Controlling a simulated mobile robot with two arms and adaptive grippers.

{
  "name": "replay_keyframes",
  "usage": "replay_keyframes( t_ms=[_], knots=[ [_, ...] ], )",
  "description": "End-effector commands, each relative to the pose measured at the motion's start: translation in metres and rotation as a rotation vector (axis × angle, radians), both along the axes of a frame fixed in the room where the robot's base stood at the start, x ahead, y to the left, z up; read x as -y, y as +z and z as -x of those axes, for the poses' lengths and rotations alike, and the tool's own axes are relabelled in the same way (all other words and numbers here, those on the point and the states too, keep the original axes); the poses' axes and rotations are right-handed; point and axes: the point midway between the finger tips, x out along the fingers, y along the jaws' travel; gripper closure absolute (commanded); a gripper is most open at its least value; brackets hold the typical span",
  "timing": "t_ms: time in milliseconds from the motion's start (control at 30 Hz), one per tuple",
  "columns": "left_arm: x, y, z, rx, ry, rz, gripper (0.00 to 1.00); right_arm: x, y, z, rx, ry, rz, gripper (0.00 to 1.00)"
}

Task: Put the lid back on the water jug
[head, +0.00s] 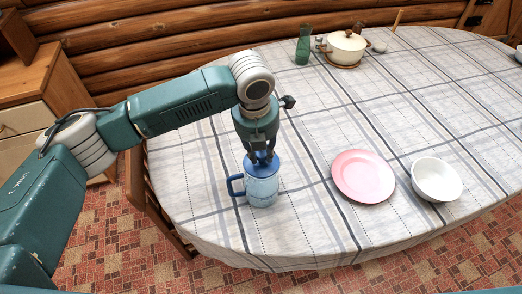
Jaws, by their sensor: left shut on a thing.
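The water jug (262,187) is a blue speckled jug with a blue handle on its left side. It stands upright on the checked tablecloth near the table's left front edge. My left gripper (261,160) points straight down over the jug's top and is shut on the blue lid (252,158). The lid is at the jug's mouth, partly hidden by the fingers. I cannot tell whether it is fully seated on the rim. My right gripper is not in view.
A pink plate (363,176) and a white bowl (436,179) stand to the right of the jug. A green glass bottle (303,45) and a cream pot (345,47) are at the back. The tablecloth (320,110) between them is clear.

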Motion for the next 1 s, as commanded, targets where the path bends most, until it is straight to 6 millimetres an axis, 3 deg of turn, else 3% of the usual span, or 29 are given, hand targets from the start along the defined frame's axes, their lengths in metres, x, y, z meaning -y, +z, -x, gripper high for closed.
replay_keyframes(
  t_ms=[1000],
  knots=[
    [0.0002, -0.0026, -0.0002, 0.0, 0.0, 0.0, 0.96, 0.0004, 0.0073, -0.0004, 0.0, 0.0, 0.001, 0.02]
  ],
)
